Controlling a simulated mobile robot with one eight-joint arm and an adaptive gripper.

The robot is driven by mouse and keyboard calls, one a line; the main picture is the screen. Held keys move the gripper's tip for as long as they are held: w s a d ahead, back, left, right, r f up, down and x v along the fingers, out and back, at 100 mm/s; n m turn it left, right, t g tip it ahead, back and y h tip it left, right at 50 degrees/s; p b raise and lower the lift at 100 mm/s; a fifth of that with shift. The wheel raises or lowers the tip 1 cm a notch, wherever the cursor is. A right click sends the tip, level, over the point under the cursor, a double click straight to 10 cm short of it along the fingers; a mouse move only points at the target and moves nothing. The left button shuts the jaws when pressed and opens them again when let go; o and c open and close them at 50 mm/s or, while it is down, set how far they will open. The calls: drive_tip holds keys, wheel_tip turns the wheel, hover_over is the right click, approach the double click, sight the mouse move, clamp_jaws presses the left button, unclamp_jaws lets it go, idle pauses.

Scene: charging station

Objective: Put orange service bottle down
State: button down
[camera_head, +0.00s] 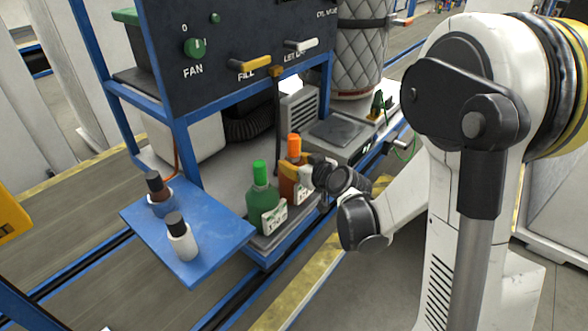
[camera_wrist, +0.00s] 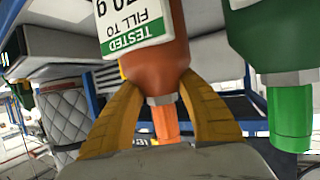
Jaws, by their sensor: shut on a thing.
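The orange service bottle (camera_head: 295,187) has a bright orange cap and a white label. It is at the front right of the grey shelf, just right of the green bottle (camera_head: 262,207). My gripper (camera_head: 293,171) reaches it from the right, its yellow fingers around the upper part. In the wrist view the picture is inverted: the orange bottle (camera_wrist: 160,65) sits between the two yellow fingers (camera_wrist: 162,92), its neck and cap pointing down toward the palm. The bottle looks upright; whether its base touches the shelf cannot be told, as the base is partly hidden.
The green bottle also shows close by on the right in the wrist view (camera_wrist: 290,105). A blue side tray (camera_head: 207,236) holds two small dark-capped bottles at the left. A dark control panel (camera_head: 240,50) stands above. A grey device (camera_head: 338,132) is behind the orange bottle.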

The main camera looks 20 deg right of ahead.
drive_tip(key=shift+f, duration=0.35)
drive_tip(key=shift+f, duration=0.15)
drive_tip(key=c, duration=0.9)
unclamp_jaws()
drive_tip(key=shift+o, duration=0.2)
drive_tip(key=shift+r, duration=0.25)
drive_tip(key=shift+s+d+r, duration=0.1)
drive_tip(key=shift+s+r, duration=0.1)
drive_tip(key=shift+s, duration=0.05)
drive_tip(key=s+r+m+g+h+p, duration=0.1)
drive_tip(key=s+r+g+p, duration=0.1)
drive_tip(key=s, duration=1.2)
drive_tip(key=s+r+m+g+h+p, duration=0.1)
drive_tip(key=s+r+g, duration=0.3)
drive_tip(key=s, duration=1.1)
drive_tip(key=shift+r+m+h+p, duration=0.35)
drive_tip(key=shift+r+h, duration=0.15)
drive_tip(key=shift+r, duration=1.15)
